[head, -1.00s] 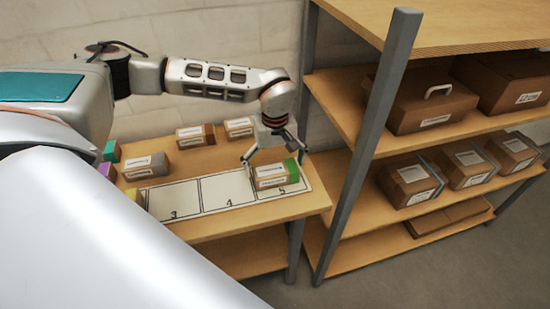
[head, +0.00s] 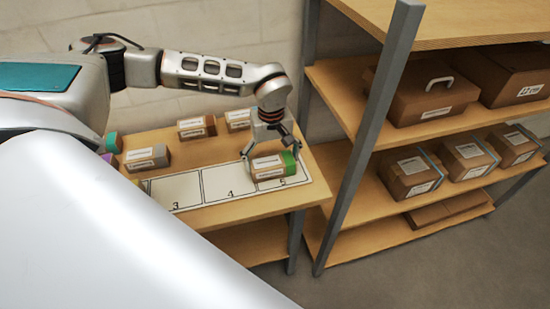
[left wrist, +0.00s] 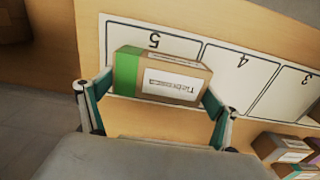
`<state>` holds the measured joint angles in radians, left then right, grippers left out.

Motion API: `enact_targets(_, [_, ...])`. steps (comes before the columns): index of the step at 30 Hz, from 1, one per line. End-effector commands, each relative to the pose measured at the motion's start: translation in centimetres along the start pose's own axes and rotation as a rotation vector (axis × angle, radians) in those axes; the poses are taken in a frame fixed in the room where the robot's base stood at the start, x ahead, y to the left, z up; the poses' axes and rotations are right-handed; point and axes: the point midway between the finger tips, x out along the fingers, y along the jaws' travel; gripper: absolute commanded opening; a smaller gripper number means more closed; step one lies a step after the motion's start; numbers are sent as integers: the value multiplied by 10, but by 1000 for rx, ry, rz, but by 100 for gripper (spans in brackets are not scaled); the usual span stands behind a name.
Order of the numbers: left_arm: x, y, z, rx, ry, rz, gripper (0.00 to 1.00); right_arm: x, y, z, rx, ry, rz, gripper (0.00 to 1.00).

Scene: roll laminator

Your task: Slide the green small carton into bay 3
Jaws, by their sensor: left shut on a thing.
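The green small carton (head: 268,168) is brown with a white label and a green end. It is over bay 5 on the white numbered mat (head: 216,203), and I cannot tell whether it touches the mat. My left gripper (head: 272,152) is shut on the carton from above, one finger at each end. In the left wrist view, the carton (left wrist: 172,80) sits between the gripper's fingers (left wrist: 158,92), green end on the left. Bay 3 (head: 175,191) looks empty where it shows; bay 4 (head: 228,184) beside it is empty. My right gripper is not in view.
Other cartons stand behind the mat: a grey-ended one (head: 147,158), a brown-ended one (head: 196,127) and another (head: 238,119). Teal and purple ones are at the left. A shelf post (head: 372,140) rises right of the table. My own body hides the mat's left end.

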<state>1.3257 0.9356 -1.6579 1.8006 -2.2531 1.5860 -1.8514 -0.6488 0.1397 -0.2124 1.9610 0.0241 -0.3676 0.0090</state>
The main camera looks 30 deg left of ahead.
Motion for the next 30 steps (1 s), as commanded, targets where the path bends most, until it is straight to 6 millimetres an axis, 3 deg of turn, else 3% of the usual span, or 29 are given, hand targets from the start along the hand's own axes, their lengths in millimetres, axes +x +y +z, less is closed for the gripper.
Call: enact_targets(30, [0,-47,0,0,-2,-2,65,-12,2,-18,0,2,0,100])
